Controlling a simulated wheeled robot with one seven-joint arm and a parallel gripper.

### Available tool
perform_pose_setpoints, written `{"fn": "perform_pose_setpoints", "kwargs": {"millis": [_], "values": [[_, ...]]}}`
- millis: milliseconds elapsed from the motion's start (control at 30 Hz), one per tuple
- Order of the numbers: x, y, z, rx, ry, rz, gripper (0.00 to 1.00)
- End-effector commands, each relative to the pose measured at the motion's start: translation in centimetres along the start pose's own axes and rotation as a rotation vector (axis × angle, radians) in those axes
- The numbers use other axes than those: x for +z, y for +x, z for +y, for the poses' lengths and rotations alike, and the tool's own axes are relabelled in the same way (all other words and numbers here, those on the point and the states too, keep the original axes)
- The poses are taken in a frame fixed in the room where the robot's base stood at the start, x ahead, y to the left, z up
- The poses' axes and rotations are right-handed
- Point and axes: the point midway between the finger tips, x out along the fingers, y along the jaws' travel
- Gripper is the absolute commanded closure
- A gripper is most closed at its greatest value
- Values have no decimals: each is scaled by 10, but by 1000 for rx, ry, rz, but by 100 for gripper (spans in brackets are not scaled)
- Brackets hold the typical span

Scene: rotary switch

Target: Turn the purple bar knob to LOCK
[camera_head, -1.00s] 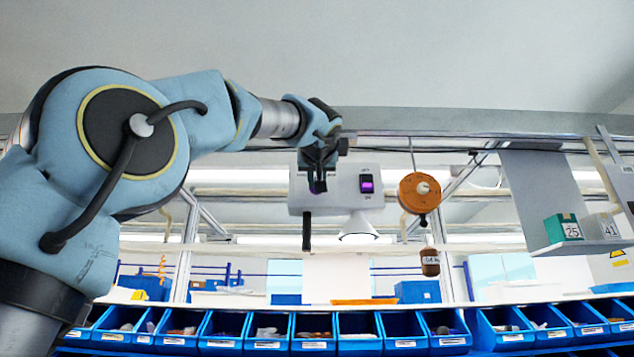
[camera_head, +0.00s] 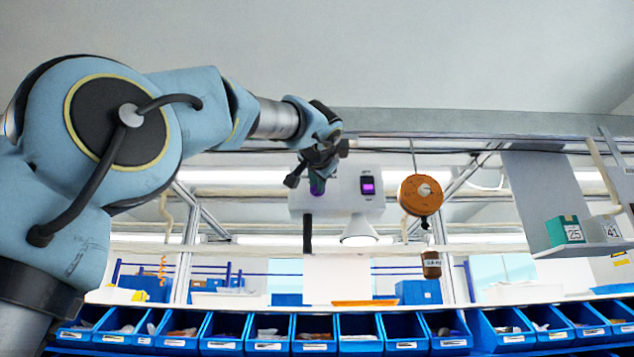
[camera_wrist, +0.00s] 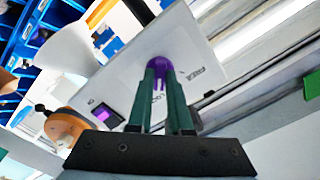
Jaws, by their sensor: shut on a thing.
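The purple knob (camera_wrist: 159,63) is on a white panel (camera_wrist: 190,40) in the wrist view, with my gripper's two green-tipped fingers on either side of it. My gripper (camera_wrist: 161,74) is shut on the knob. Its bar is mostly hidden between the fingers, so its exact angle is hard to read. The word FREE shows on the panel right of the knob; letters that look like LOCK are partly hidden between the fingers. In the head view a bit of the purple knob (camera_head: 317,187) shows below my gripper (camera_head: 308,178), at the left part of the white box (camera_head: 340,200).
A separate switch with a purple lit face (camera_head: 368,186) sits right of the knob on the same box. A dark bar hangs below the box, beside a white lamp-like cone (camera_head: 359,231). An orange reel (camera_head: 421,194) hangs to the right. Blue bins (camera_head: 310,345) line the bottom.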

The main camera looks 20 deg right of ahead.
Motion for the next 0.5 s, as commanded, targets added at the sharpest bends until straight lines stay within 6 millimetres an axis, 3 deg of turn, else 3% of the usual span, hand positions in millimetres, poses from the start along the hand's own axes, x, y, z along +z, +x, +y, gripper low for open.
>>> {"fn": "perform_pose_setpoints", "kwargs": {"millis": [500], "values": [[-1, 0, 0, 0, 42, 2, 100]]}}
